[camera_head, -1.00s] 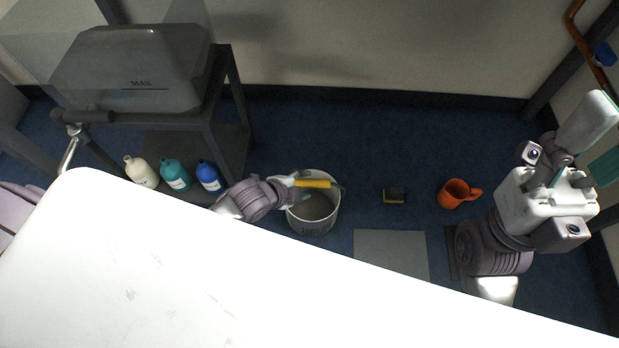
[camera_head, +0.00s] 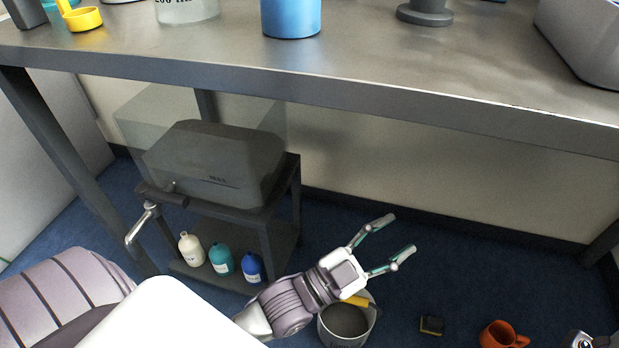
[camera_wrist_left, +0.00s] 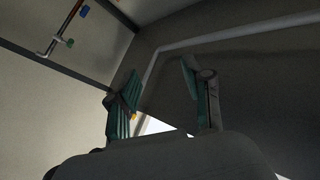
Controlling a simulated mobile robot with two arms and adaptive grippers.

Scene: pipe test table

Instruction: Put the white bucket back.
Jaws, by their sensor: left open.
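The white bucket (camera_head: 346,341) stands upright on the blue floor at the bottom of the head view. A yellow grip (camera_head: 357,300) shows at its rim, partly hidden by my left wrist. My left gripper (camera_head: 392,238) is above the bucket in the picture, past its rim, with its two fingers spread and nothing between them. The left wrist view also shows the open, empty fingers (camera_wrist_left: 160,76); the bucket is not seen there. Only a small part of my right arm shows at the bottom right corner of the head view; its fingers are out of view.
A steel table (camera_head: 420,85) spans the top, with a blue container (camera_head: 290,18) and a yellow item (camera_head: 80,18) on it. Below, a dark cart (camera_head: 283,245) carries a grey case (camera_head: 215,165) and several bottles. An orange mug (camera_head: 502,336) and a sponge (camera_head: 431,325) lie right of the bucket.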

